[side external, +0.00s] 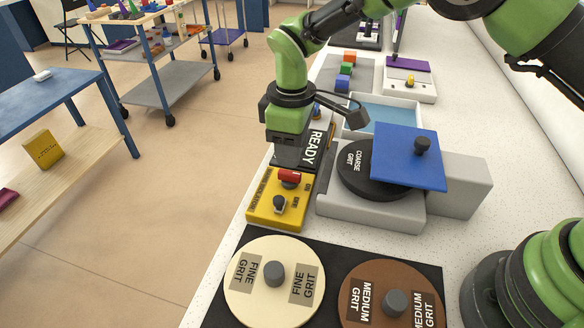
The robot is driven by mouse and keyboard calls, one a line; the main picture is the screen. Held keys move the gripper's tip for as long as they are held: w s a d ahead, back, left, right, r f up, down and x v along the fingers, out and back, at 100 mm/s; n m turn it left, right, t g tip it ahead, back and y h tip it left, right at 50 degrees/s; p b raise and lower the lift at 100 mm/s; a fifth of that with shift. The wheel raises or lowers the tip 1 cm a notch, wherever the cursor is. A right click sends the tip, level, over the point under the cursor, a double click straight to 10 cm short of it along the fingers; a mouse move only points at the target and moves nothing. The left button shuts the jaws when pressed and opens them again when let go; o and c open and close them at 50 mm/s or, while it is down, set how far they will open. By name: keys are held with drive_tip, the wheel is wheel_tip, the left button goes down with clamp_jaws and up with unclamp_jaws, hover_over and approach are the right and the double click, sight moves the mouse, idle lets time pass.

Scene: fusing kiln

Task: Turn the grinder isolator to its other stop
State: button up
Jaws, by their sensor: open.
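The grinder isolator (262,208) is a yellow box at the front edge of the bench, with ON and OFF marks on its top. A red part (289,176) sits at its far end and a small dark and grey knob (279,203) at its near end. I cannot tell exactly which way the knob points. My gripper (288,148) is just behind and above the isolator's far end, pointing down, with its jaws open and nothing seen in them. Its fingertips are hard to make out against the dark READY panel (312,148).
Right of the isolator stands the grey grinder (365,208) with a black COARSE GRIT disc (362,180) and a blue plate (410,160). In front lie FINE GRIT (274,301) and MEDIUM GRIT (368,275) discs. A pale blue tray (400,105) is behind. Open floor lies left.

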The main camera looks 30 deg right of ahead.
sight(292, 173)
wheel_tip(292, 173, down, 6)
drive_tip(key=shift+r, duration=0.1)
clamp_jaws()
